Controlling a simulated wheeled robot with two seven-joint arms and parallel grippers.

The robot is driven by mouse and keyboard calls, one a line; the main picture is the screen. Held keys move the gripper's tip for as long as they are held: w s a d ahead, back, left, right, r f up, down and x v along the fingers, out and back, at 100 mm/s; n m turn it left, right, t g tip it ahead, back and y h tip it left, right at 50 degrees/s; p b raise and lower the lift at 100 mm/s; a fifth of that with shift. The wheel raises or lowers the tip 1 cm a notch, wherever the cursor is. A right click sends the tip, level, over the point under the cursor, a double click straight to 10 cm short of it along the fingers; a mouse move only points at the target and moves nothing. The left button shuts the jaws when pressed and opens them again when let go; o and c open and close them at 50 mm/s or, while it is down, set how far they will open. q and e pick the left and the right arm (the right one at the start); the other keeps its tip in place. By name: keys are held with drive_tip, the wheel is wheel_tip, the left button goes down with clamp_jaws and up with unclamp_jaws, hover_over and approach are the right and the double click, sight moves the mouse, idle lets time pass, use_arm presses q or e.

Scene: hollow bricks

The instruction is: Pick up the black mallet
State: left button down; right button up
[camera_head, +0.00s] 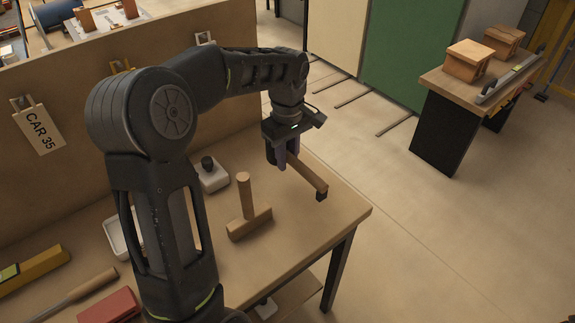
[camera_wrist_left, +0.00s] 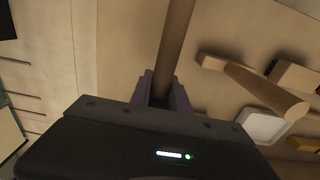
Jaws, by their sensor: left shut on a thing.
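My left gripper (camera_head: 282,158) is above the right part of the workbench, fingers pointing down. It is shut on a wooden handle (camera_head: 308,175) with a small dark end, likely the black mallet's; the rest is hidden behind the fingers. In the left wrist view the handle (camera_wrist_left: 177,35) runs up from between the fingers (camera_wrist_left: 165,90); no black head shows. The handle appears raised over the bench, but its clearance is hard to judge. My right gripper is not in view.
A wooden mallet (camera_head: 248,225) stands on its head left of the gripper, handle up. A red block (camera_head: 108,307) and yellow level (camera_head: 40,272) lie left. The bench's right edge (camera_head: 345,238) is close.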

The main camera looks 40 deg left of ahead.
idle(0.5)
use_arm(q)
drive_tip(key=c, duration=1.8)
unclamp_jaws()
drive_tip(key=shift+c, duration=0.2)
clamp_jaws()
drive_tip(key=shift+r, duration=0.1)
